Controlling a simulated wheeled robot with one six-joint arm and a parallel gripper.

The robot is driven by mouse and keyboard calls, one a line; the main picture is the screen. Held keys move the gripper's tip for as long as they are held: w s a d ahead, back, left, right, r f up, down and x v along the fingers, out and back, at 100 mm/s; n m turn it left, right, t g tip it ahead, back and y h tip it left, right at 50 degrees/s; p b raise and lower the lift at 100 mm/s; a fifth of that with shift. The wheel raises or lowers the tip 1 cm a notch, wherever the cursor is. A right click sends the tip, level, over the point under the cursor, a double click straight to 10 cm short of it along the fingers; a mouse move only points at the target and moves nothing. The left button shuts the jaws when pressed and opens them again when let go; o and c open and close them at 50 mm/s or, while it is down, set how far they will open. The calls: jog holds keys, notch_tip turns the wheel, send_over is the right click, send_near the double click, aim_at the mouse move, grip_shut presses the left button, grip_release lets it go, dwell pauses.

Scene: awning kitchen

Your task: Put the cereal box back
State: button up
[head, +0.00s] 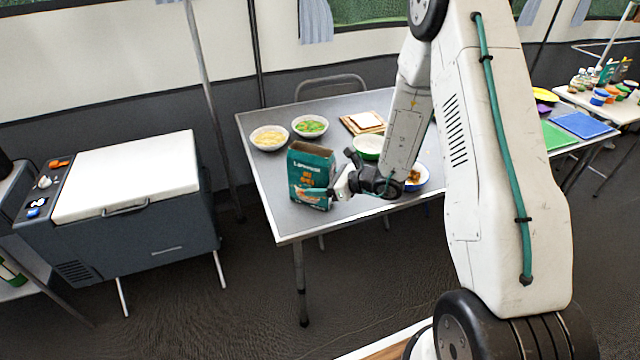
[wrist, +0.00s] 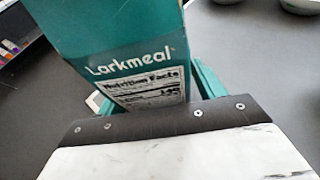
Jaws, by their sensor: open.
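The cereal box (head: 309,176) is teal with an orange and white front and stands upright near the front left edge of the grey table (head: 262,190). In the wrist view the box (wrist: 120,45) shows its "Larkmeal" name and a nutrition panel, close in front of my gripper. My gripper (head: 341,184) is open, at the right side of the box low down. In the wrist view teal fingers (wrist: 205,80) show beside the box's lower part. Whether they touch it I cannot tell, as the gripper's pale housing hides the box's bottom.
Bowls of yellow food (head: 269,138) and green food (head: 310,126) stand behind the box. A white-and-green bowl (head: 368,147) and a board with bread (head: 364,122) are to the right. A cooler (head: 127,177) stands left; a side table with bottles and jars is far right.

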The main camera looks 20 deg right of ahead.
jog(key=v, duration=1.1)
jog(key=s+a+r+n+g+y, duration=0.1)
jog(key=s+a+r+n+g, duration=0.3)
jog(key=s+a+r+n, duration=0.3)
jog(key=s+a+r+n+g, duration=0.45)
jog(key=r+n, duration=0.25)
jog(key=r, duration=0.2)
jog(key=s+d+r+n+h, duration=0.2)
jog(key=s+r+n+h, duration=0.2)
jog(key=s, duration=0.5)
jog(key=s+d+r+n+h, duration=0.3)
jog(key=s+r+n+h, duration=0.2)
jog(key=s+n, duration=0.4)
jog(key=shift+s+d+h, duration=0.2)
jog(key=shift+s+h, duration=0.05)
jog(key=shift+h, duration=0.45)
